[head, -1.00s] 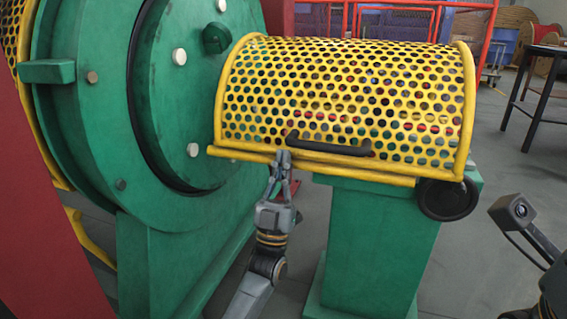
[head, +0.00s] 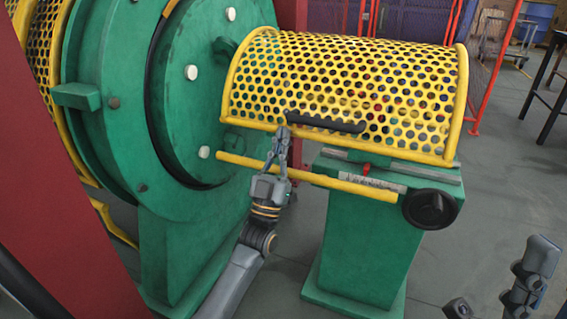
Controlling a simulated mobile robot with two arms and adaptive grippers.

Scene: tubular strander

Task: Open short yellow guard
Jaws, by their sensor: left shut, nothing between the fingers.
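The short yellow guard (head: 345,90) is a curved, perforated cover with a black handle (head: 326,123) near its lower front edge. It is partly raised: its front edge stands above a yellow bar (head: 355,186), with a gap between them. My left gripper (head: 281,138) is shut at the guard's front edge, by the left end of the handle. Nothing shows between its fingers, and I cannot tell exactly where they touch the guard. Grey parts of my right arm show at the lower right; its fingers cannot be made out.
A green pedestal (head: 358,240) stands under the guard, with a black handwheel (head: 430,208) at its right. A large green round housing (head: 190,110) is close on the left. A dark table (head: 547,95) stands at the right.

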